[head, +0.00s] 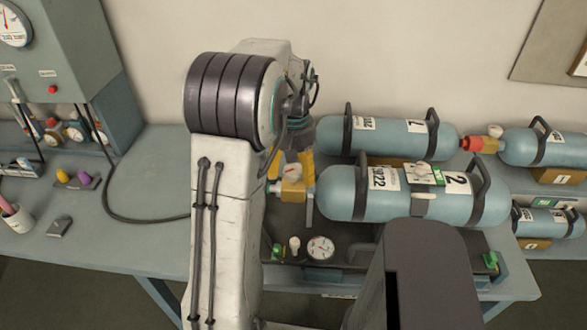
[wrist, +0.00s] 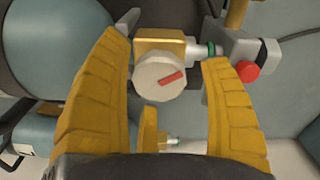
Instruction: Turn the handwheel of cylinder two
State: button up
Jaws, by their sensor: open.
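Cylinder two (head: 340,193), blue-grey with a "2" label and dark bands, lies on its side, its valve end to the left. The brass valve body (head: 293,191) also shows in the wrist view (wrist: 150,47). Its handwheel (wrist: 152,84) is a pale round knob with a red bar mark, tilted slightly up to the right. My gripper (wrist: 163,55) is open, with one yellow finger on each side of the handwheel. I see gaps between fingers and wheel, so it is not gripped. In the head view my arm partly hides the gripper.
Another cylinder (head: 390,139) lies behind, with a red fitting (head: 480,144) at its right. A round gauge (head: 320,247) lies in front of the valve. A grey fitting with a red knob (wrist: 247,71) sits close to the right finger.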

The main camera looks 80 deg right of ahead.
jog(key=c, duration=1.2)
jog(key=shift+m, duration=0.4)
jog(key=shift+m, duration=2.8)
jog(key=o, duration=1.2)
jog(key=shift+s, duration=0.1)
